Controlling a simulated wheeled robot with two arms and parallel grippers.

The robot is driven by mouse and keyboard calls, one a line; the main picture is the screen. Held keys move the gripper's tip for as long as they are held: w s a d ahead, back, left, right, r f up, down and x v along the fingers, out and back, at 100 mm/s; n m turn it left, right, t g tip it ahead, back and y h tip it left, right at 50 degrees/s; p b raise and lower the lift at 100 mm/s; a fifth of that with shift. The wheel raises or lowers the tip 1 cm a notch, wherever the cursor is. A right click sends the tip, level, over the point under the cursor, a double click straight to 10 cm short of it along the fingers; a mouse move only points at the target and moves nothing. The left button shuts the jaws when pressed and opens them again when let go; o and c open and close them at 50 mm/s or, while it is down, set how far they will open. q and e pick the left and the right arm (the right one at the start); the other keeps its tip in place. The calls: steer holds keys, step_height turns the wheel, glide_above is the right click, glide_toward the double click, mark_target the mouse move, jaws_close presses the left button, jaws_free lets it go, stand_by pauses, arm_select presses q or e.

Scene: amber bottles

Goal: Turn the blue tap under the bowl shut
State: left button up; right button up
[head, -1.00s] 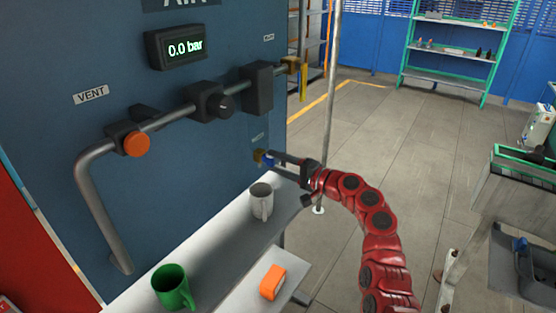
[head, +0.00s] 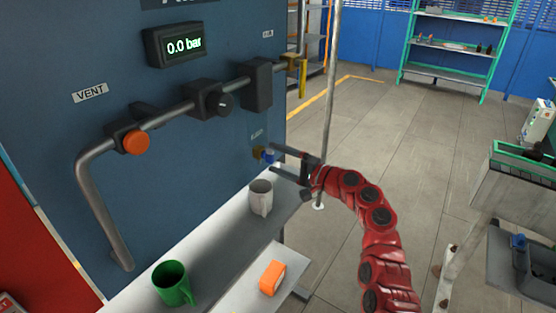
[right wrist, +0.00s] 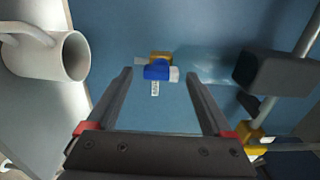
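The small blue tap (head: 269,156) sits on a brass fitting low on the blue panel's right side, under a small label. In the right wrist view the blue tap handle (right wrist: 157,72) lies crosswise in front of the brass body. My right gripper (head: 275,160) is open, its fingers pointing left at the tap. In the right wrist view the open fingertips (right wrist: 159,74) stand on either side of the tap with gaps, and I see no contact. No bowl shows at the tap. My left gripper is out of view.
A white mug (head: 260,199) stands on the shelf (head: 222,228) just below the tap, close to my gripper. A green mug (head: 172,284) and an orange object (head: 272,277) are nearer. Pipe, orange vent knob (head: 135,142) and a gauge reading 0.0 bar (head: 175,46) are on the panel.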

steer(key=shift+s, duration=0.1)
steer(key=b+v, duration=0.4)
steer(key=v, duration=1.3)
steer(key=shift+b, duration=0.3)
steer(key=shift+d+r, duration=0.1)
steer(key=shift+s, duration=0.1)
